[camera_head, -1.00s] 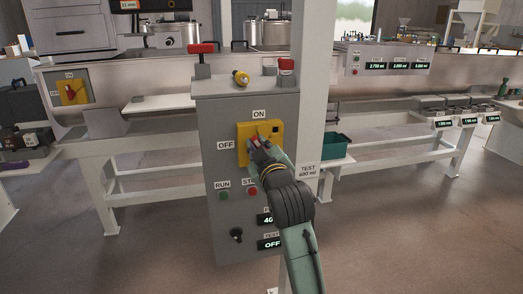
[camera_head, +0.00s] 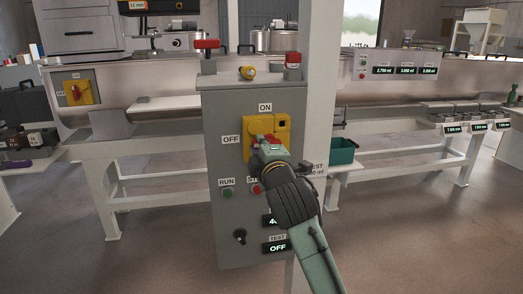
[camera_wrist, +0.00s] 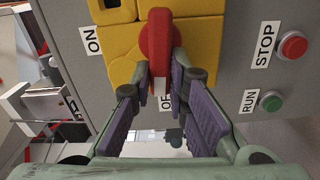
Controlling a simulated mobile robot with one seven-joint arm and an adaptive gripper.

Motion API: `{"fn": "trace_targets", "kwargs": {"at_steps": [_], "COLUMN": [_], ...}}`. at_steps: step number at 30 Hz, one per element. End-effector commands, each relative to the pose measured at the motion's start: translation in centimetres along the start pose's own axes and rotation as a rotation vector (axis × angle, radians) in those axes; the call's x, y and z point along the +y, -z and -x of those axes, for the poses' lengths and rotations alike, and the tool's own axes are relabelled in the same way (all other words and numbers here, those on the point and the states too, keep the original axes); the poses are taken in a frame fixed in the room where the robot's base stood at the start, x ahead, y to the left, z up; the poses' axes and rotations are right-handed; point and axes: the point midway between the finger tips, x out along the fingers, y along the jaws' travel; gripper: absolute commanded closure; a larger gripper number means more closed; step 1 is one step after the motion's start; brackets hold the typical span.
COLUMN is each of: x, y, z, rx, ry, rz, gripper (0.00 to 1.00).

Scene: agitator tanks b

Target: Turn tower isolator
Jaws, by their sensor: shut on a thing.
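The tower isolator is a yellow plate (camera_head: 253,141) on the upper front of a grey control cabinet (camera_head: 221,108), with ON above it and OFF to its left. In the wrist view its red handle (camera_wrist: 158,40) lies on the yellow plate (camera_wrist: 200,40), its free end towards the OFF label (camera_wrist: 166,103). My gripper (camera_wrist: 159,88) is shut on that end, one finger on each side. In the head view my gripper (camera_head: 262,143) covers part of the plate and most of the handle.
A green RUN button (camera_head: 227,193) and a red STOP button (camera_head: 257,189) sit below the isolator. A white post (camera_head: 317,70) rises right beside the cabinet. Another yellow isolator (camera_head: 78,92) is at far left. Open floor (camera_head: 420,230) lies to the right.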

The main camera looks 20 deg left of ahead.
Motion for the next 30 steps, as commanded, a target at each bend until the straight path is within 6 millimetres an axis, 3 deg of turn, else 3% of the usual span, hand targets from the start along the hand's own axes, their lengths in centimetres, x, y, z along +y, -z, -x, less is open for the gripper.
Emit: {"fn": "trace_targets", "kwargs": {"at_steps": [9,23,24,30], "x": [-0.34,-0.32,-0.32,-0.31], "y": [0.00,0.01,0.01,0.01], "z": [-0.01,-0.01,0.00,0.00], "rx": [0.001,0.001,0.001,0.001], "ry": [0.001,0.002,0.002,0.001], "rz": [0.097,0.111,0.111,0.110], "gripper": [1.00,1.00,0.84,0.71]}}
